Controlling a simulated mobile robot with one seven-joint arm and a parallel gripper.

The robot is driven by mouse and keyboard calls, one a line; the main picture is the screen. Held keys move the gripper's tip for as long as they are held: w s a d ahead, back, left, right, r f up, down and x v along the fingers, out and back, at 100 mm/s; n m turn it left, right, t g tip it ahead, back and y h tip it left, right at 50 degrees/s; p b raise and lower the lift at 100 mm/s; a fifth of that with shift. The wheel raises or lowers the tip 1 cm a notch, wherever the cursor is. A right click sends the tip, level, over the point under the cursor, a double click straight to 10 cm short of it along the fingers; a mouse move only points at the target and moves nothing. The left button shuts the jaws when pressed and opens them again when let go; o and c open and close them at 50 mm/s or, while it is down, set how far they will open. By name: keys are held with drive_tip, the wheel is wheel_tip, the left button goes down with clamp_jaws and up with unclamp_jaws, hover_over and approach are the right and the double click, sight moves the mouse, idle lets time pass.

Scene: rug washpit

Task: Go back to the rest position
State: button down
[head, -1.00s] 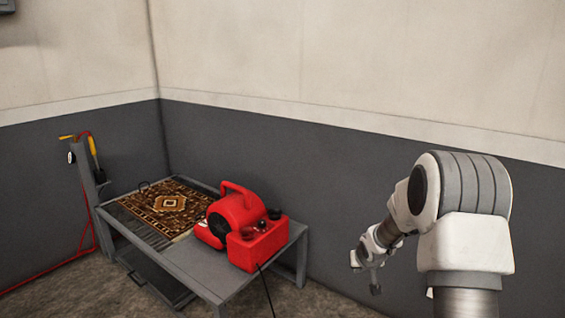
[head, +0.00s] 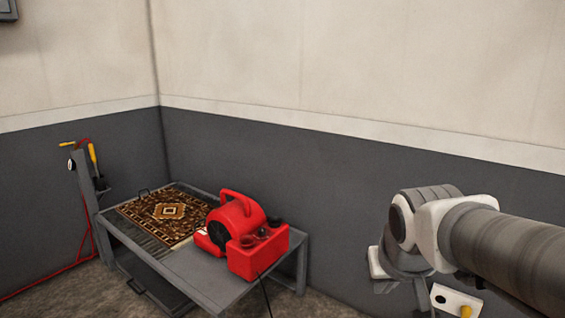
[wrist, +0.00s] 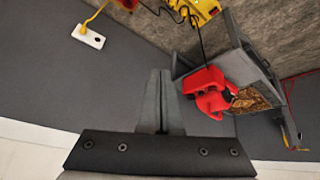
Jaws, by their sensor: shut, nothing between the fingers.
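My gripper (wrist: 161,103) shows in the wrist view, its two dark fingers together with nothing between them. It points over open space, apart from the bench and the red blower. In the head view my arm is at the lower right, and I cannot make out the fingers there.
A red blower (head: 236,222) stands on a grey bench (head: 205,277) beside a patterned rug (head: 165,213). The blower also shows in the wrist view (wrist: 207,88). A white socket plate (head: 452,297) with a yellow plug is low on the wall near my arm. A yellow object (wrist: 203,10) lies on the floor.

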drive_tip(key=s+a+y, duration=0.1)
drive_tip(key=s+a, duration=0.2)
drive_tip(key=s, duration=0.8)
wheel_tip(320, 180, up, 24)
drive_tip(key=p, duration=2.4)
drive_tip(key=shift+w+d+r+n, duration=0.15)
drive_tip(key=shift+d+n, duration=0.05)
drive_tip(key=shift+n, duration=0.1)
